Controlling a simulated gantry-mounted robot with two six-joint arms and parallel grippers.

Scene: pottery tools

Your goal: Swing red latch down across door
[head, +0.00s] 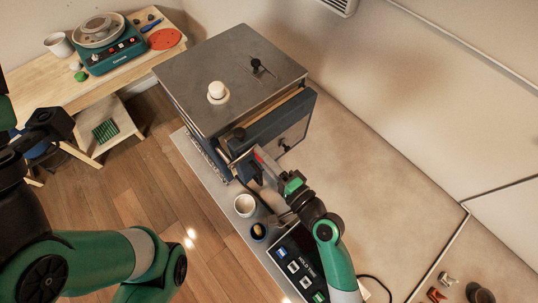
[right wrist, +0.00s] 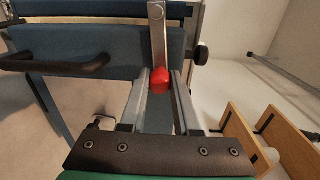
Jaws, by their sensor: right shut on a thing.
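The red latch is a flat grey metal bar (right wrist: 158,30) with a red knob (right wrist: 161,80) at its end. In the right wrist view the knob lies between the two fingers of my right gripper (right wrist: 160,95), which is shut on it. In the head view a bit of red (head: 258,157) shows at this gripper (head: 264,168), beside the kiln's front corner. The dark blue door (head: 290,132) is on the kiln's right side; a tan strip shows between it and the kiln body. My left gripper (head: 48,125) is at the left, away from the kiln; its fingers are unclear.
The kiln's grey top (head: 225,70) carries a white knob (head: 217,91) and a small black part. A black handle (right wrist: 55,62) crosses the blue panel. A white cup (head: 245,205) and a control box (head: 299,265) sit close to my right arm. A wooden table with a pottery wheel (head: 110,50) stands back left.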

